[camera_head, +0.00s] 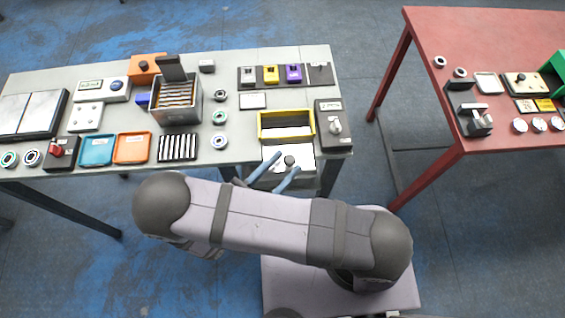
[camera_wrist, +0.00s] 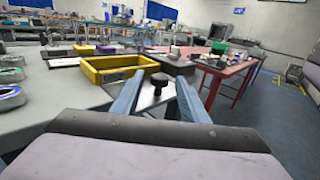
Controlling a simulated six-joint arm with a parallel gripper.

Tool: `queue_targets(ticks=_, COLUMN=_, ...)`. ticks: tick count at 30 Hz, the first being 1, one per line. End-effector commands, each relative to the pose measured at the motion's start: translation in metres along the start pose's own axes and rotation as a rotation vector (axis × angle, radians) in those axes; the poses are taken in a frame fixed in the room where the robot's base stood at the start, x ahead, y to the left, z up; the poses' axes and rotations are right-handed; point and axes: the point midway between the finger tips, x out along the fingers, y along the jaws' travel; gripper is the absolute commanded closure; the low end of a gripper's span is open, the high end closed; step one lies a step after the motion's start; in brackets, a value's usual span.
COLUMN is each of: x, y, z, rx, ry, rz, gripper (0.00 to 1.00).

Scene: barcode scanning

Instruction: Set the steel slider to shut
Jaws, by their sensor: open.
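The steel slider (camera_head: 297,152) is a flat, shiny plate with a dark round knob (camera_head: 289,161). It lies at the near edge of the table, on the near side of a yellow-rimmed box (camera_head: 286,113) whose top is partly uncovered. My gripper (camera_head: 288,162) is open, with its blue fingers reaching from the near side. The knob shows between the fingertips in both views, and also in the wrist view (camera_wrist: 157,80); no finger clearly touches it. In the wrist view the yellow rim (camera_wrist: 116,62) is just beyond and left of the fingers. The fingers hide part of the plate.
A dark block with a pale knob (camera_head: 335,126) stands close right of the box. Several rings (camera_head: 219,117) and a striped block (camera_head: 178,147) lie to the left. A red table (camera_head: 480,35) stands apart at the right, with a floor gap between.

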Motion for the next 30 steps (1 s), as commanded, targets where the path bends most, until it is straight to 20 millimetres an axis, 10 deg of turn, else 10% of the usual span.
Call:
queue_targets(ticks=9, x=0.003, y=0.0, z=0.0, rx=0.0, ry=0.001, rz=0.0, gripper=0.6)
queue_targets(ticks=15, x=0.003, y=0.0, z=0.0, rx=0.0, ry=0.0, rz=0.0, gripper=1.0)
queue_targets(ticks=30, x=0.031, y=0.029, z=-0.001, rx=0.001, ry=0.001, rz=-0.002, gripper=1.0)
